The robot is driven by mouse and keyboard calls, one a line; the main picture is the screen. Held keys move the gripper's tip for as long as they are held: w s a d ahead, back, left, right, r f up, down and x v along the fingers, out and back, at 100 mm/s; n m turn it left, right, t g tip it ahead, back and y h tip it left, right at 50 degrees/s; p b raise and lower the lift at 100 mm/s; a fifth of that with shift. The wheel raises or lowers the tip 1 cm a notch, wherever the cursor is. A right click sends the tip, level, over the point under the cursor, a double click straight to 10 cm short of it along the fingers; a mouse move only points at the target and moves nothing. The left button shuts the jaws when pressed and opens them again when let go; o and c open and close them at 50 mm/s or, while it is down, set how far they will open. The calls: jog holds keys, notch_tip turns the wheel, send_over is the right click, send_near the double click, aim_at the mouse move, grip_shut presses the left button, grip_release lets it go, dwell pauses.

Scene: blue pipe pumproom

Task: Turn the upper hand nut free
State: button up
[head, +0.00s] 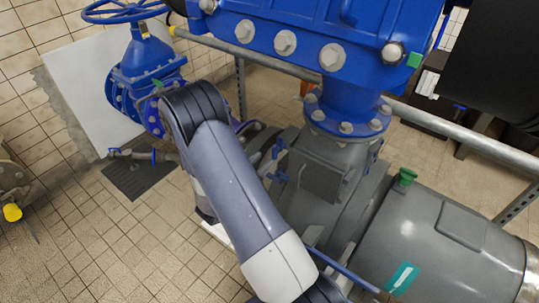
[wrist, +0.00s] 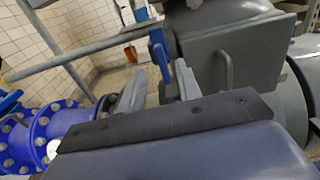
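Two blue hand nuts show on the grey pump housing in the head view, an upper hand nut (head: 279,148) and a lower one (head: 279,177), just right of my arm. In the wrist view a blue winged piece (wrist: 158,48), seemingly one of these nuts, stands upright. I cannot tell from this view which one it is. My gripper (wrist: 160,72) is open, its two grey fingers apart, with the blue piece showing between and beyond the fingertips. I cannot tell whether either finger touches it.
The grey pump housing (wrist: 232,62) with a handle stands close right of the fingers. Blue flanged pipe (wrist: 55,125) is at the left in the wrist view. A grey rail (wrist: 62,62) crosses behind. A large motor (head: 440,240) fills the head view's lower right.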

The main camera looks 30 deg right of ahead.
aim_at(273, 151)
jog(key=shift+v, duration=1.9)
jog(key=shift+d, duration=0.1)
jog(key=p+x, duration=0.1)
jog(key=x, duration=0.9)
jog(key=shift+w+d, duration=0.1)
jog(key=shift+d, duration=0.25)
jog(key=shift+m, duration=0.3)
